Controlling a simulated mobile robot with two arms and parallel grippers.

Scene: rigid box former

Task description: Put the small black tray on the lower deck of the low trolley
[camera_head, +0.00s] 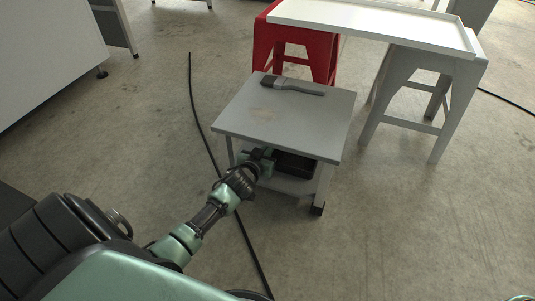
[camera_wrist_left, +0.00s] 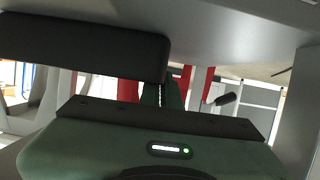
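The small black tray (camera_head: 296,165) is under the top of the low trolley (camera_head: 338,122), over its lower deck (camera_head: 288,185). The top hides part of it, and I cannot tell whether it rests flat on the deck. My left gripper (camera_head: 268,157) reaches under the top's front edge, at the tray's left end. In the left wrist view, which looks upside down, the tray (camera_wrist_left: 80,45) is large at upper left and overlaps the tips of my fingers (camera_wrist_left: 161,95). The fingers are close together; their grip on the tray is hidden. My right gripper is out of view.
A brush (camera_head: 290,85) lies on the trolley's top. Behind stand a red stool (camera_head: 318,50) and a grey stool (camera_head: 400,85) under a long white tray-like board (camera_head: 370,18). A black cable (camera_head: 197,110) runs along the floor left of the trolley.

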